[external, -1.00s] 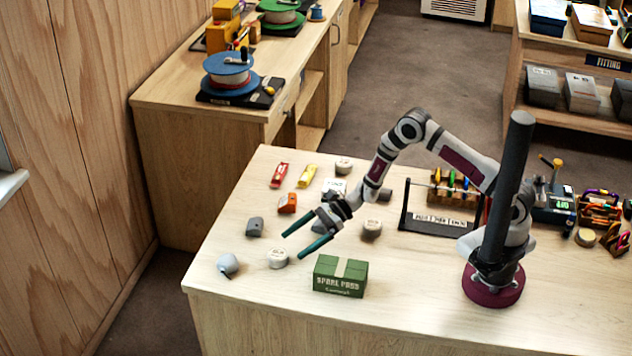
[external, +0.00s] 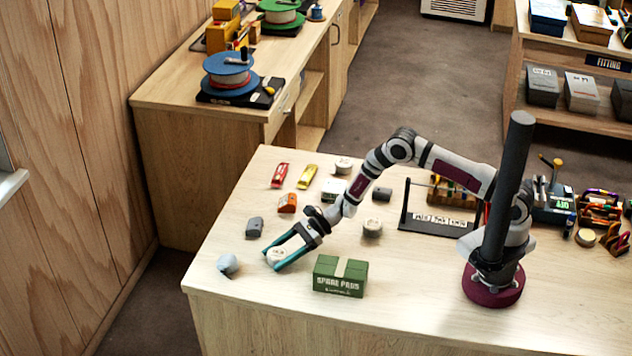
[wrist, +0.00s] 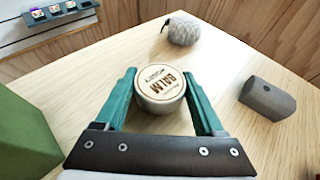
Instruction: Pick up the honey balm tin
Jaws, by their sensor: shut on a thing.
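The balm tin (wrist: 161,87) is a short round tin with a pale lid printed "BALM" and smaller words I cannot read for certain. In the wrist view it stands upright on the wooden table between the teal fingers of my gripper (wrist: 163,90). In the external view the tin (external: 277,255) is partly covered by my gripper (external: 282,260), low at the table's front left. My gripper is shut on the tin, one finger along each side. Two more pale round tins stand on the table, one (external: 372,228) right of my wrist and one (external: 344,166) farther back.
A green "Spare Pads" box (external: 340,276) stands close to the right of my gripper. A grey rounded object (external: 228,264) lies to the left, a dark grey block (external: 254,227) behind it. An orange item (external: 287,203) and a low rack (external: 440,215) stand farther off.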

